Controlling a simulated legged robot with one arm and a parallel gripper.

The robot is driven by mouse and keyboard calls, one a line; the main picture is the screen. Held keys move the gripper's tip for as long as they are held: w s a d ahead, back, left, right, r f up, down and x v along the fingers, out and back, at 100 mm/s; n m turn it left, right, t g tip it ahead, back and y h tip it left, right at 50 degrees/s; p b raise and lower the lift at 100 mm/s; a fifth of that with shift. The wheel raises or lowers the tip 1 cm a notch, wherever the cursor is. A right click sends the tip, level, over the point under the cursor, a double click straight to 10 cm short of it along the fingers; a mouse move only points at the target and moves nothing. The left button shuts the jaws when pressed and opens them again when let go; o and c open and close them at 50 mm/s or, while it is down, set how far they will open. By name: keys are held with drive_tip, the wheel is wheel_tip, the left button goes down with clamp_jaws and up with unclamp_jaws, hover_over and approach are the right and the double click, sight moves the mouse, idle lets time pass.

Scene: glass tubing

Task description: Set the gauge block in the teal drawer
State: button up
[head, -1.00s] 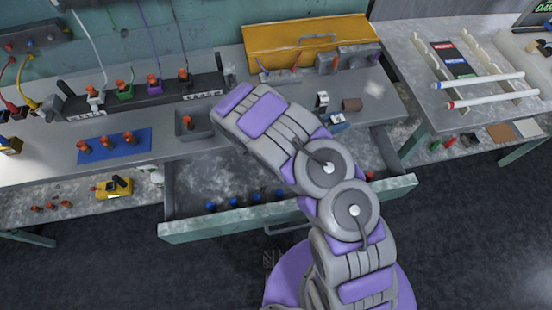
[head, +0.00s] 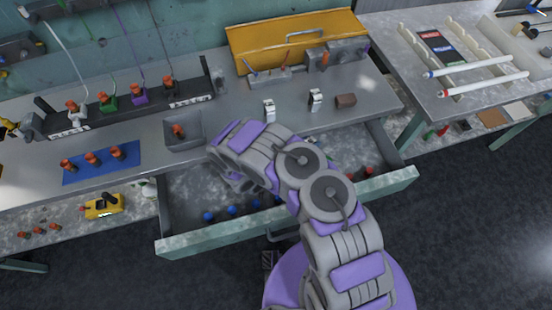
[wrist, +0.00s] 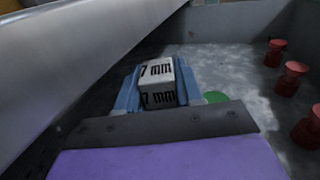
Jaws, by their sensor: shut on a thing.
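The gauge block (wrist: 157,88) is a pale cube marked "7 mm". In the wrist view my gripper (wrist: 160,82) is shut on it, with a blue finger on either side. The teal drawer (head: 290,216) is pulled out below the bench in the head view. The block is over the drawer's inside. A green round spot (wrist: 215,97) on the drawer floor shows just right of the gripper. Whether the block touches the floor I cannot tell. In the head view my arm hides the gripper and the block.
Red knobs (wrist: 291,78) stand in the drawer, right of the gripper. Blue knobs (head: 208,216) stand near the drawer's front. A pale wall (wrist: 75,60) runs close along the left in the wrist view.

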drive_tip(key=shift+w+y, duration=0.3)
drive_tip(key=s+a, duration=0.1)
drive_tip(key=a, duration=0.3)
drive_tip(key=s+a+b, duration=0.1)
drive_tip(key=a, duration=0.4)
drive_tip(key=s+a+b, duration=0.1)
drive_tip(key=a, duration=0.3)
drive_tip(key=shift+s+a+f, duration=0.15)
drive_tip(key=shift+s+a, duration=0.1)
drive_tip(key=shift+a, duration=0.05)
drive_tip(key=shift+s+a+b, duration=0.2)
drive_tip(key=shift+a+b, duration=0.1)
drive_tip(key=shift+b, duration=0.05)
drive_tip(key=shift+n, duration=0.3)
drive_tip(key=a, duration=0.1)
drive_tip(key=a+b, duration=0.1)
drive_tip(key=a, duration=0.1)
drive_tip(key=s+a+f, duration=0.1)
drive_tip(key=shift+a, duration=0.4)
drive_tip(key=shift+f+b, duration=0.25)
drive_tip(key=shift+b, duration=0.05)
drive_tip(key=shift+d, duration=0.6)
drive_tip(key=shift+f, duration=0.1)
drive_tip(key=o, duration=0.7)
drive_tip(key=shift+a, duration=0.15)
drive_tip(key=o, duration=0.4)
drive_tip(key=shift+a, duration=0.35)
drive_tip(key=shift+d, duration=0.2)
